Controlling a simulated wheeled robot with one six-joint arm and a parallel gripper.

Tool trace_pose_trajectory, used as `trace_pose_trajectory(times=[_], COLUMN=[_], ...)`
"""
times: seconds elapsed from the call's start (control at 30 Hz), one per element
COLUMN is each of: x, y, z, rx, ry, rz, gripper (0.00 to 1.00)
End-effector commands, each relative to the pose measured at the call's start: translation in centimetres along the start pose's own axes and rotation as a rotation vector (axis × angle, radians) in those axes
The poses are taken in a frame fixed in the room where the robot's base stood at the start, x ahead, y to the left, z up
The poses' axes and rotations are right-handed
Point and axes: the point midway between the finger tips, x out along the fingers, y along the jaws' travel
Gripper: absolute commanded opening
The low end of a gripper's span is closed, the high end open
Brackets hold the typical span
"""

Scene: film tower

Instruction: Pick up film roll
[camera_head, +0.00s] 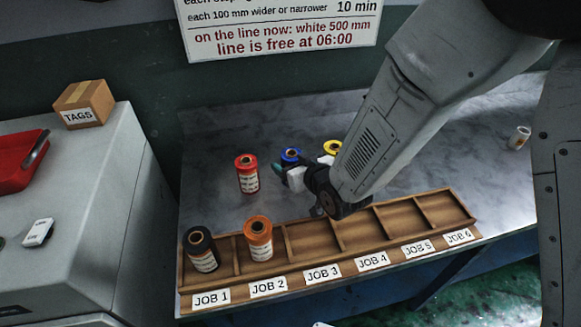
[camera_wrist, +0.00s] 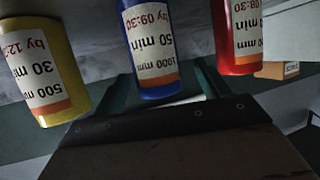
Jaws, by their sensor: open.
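Several film rolls with white labels show. A blue roll (camera_head: 291,157) stands on the grey bench, partly hidden by my gripper (camera_head: 287,174). In the wrist view the blue roll (camera_wrist: 152,45), labelled 1000 mm, 50 min, by 09:30, appears upside down between my open fingers. I cannot tell whether they touch it. A red roll (camera_head: 247,174) stands left of it, and a yellow roll (camera_head: 332,147) stands right, partly behind my arm. A black roll (camera_head: 202,250) is in the JOB 1 compartment. An orange roll (camera_head: 259,238) is in JOB 2.
The wooden rack (camera_head: 395,262) runs along the bench front; JOB 3 to JOB 6 look empty where visible. A small white roll (camera_head: 519,137) is at the far right. A grey cabinet (camera_head: 75,215) at left bears a TAGS box (camera_head: 84,104) and red tray (camera_head: 20,160).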

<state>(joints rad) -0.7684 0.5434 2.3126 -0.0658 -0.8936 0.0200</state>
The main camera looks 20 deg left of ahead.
Motion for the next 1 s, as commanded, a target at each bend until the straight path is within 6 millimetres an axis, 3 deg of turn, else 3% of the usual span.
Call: trace_pose_trajectory(times=[0.23, 0.53, 0.7, 0.73, 1.0], x=[3.5, 4.0, 4.0, 3.9, 3.9], y=[0.2, 0.2, 0.2, 0.2, 0.2], z=[0.3, 0.3, 0.3, 0.3, 0.2], rx=[0.0, 0.0, 0.0, 0.0, 0.0], ry=[0.0, -0.001, -0.001, -0.001, 0.0], rz=[0.001, 0.001, 0.001, 0.001, 0.001], gripper=[0.75, 0.75, 0.28, 0.23, 0.23])
